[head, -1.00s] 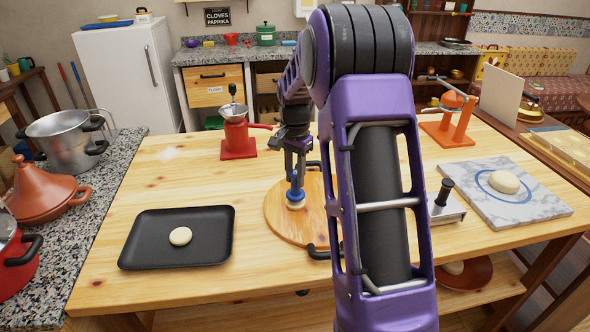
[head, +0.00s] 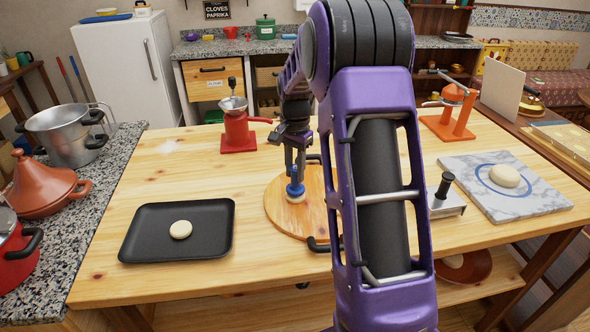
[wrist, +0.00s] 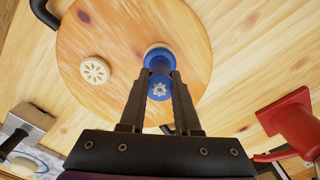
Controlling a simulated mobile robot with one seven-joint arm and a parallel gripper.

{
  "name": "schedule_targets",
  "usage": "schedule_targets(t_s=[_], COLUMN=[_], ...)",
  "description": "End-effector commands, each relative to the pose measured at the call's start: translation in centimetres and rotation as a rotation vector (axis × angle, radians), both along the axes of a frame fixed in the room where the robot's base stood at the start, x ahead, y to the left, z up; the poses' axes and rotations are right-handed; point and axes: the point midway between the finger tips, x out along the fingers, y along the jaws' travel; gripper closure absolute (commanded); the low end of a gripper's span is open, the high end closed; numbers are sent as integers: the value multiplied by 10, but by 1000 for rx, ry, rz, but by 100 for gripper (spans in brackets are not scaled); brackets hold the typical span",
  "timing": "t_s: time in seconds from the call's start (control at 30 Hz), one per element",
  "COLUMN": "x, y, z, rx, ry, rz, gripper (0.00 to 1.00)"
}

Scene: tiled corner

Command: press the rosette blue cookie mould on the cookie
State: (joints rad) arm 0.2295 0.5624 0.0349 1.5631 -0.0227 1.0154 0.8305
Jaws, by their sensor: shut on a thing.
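My gripper (head: 295,170) is shut on the blue cookie mould (head: 294,188), which stands upright over the round wooden board. In the wrist view the mould (wrist: 160,70) sits between the fingers (wrist: 160,88), with a pale flower mark on its near end. A pale cookie (head: 296,198) lies under its lower end; they appear to touch, though the contact is partly hidden. In the wrist view only this cookie's rim (wrist: 157,47) shows. A second cookie (wrist: 95,71), bearing a rosette print, lies on the board to the left; my arm hides it in the head view.
The round board (head: 277,215) has black handles. A black tray (head: 150,240) with a plain cookie (head: 180,229) is at left. A red grinder (head: 238,130) stands behind. A metal press (head: 445,198) and a marble slab (head: 535,210) with dough (head: 505,176) are at right.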

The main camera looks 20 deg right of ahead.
Motion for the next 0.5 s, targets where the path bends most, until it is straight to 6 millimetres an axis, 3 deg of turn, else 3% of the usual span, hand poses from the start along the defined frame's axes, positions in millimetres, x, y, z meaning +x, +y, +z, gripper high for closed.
schedule_targets(t_s=[0.5], x=[0], y=[0], z=[-7], rx=[0], ry=[0], rz=[0], gripper=[100])
